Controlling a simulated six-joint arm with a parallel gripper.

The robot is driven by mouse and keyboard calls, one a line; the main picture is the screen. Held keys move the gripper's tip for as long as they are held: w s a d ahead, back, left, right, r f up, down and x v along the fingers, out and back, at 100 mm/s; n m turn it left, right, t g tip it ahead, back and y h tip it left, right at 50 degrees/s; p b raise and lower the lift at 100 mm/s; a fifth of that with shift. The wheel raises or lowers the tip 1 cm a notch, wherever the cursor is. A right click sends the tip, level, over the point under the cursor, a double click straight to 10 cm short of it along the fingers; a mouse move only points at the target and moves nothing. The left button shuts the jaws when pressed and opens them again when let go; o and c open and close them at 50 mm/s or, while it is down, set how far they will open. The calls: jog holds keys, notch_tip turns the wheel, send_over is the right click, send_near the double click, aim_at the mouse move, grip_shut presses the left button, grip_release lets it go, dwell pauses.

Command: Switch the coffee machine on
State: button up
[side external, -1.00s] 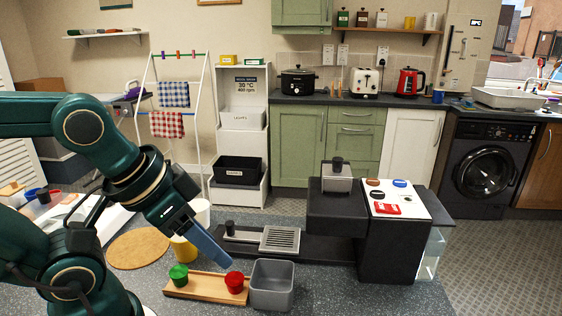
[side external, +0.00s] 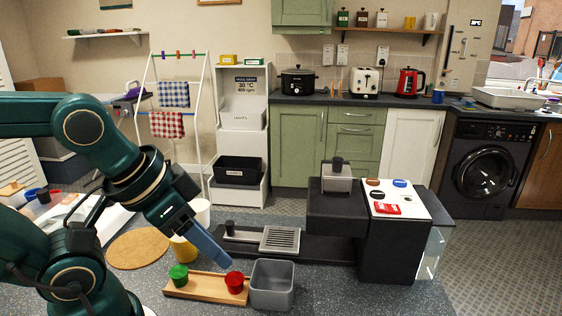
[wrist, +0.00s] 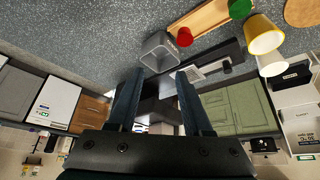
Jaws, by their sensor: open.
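The coffee machine (side external: 392,250) is a dark block at centre right in the side view. Its white top panel (side external: 415,205) carries a brown button (side external: 373,182), a blue button (side external: 399,183), a dark knob (side external: 378,194) and a red switch-like part (side external: 386,209). A grey box-shaped part with a dark knob (side external: 337,178) sits on its left portion, and a ribbed drip tray (side external: 280,239) lies lower left. My gripper (side external: 226,264) points down, left of the machine and apart from it. In the wrist view my gripper (wrist: 158,72) is open and empty, with the machine partly hidden behind the fingers.
A wooden tray (side external: 207,288) holds a green cup (side external: 179,275) and a red cup (side external: 235,282) near my gripper. A grey bin (side external: 272,286) stands just right of them. A yellow cup (side external: 184,250) and a round cork mat (side external: 138,250) are to the left.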

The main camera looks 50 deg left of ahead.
grip_shut()
jog(key=w+d+r+m+h, duration=0.2)
jog(key=w+r+m, duration=0.2)
jog(key=w+r, duration=0.3)
jog(key=w+d+r+m+h, duration=0.25)
jog(key=w+r, duration=0.25)
jog(key=r, duration=0.3)
jog(key=w+a+f+m, duration=0.1)
jog(key=w+m, duration=0.1)
jog(key=w, duration=0.9)
jog(key=shift+a+f+h, duration=0.25)
jog(key=shift+a+h, duration=0.15)
jog(key=shift+h, duration=0.05)
jog(key=shift+m, duration=0.25)
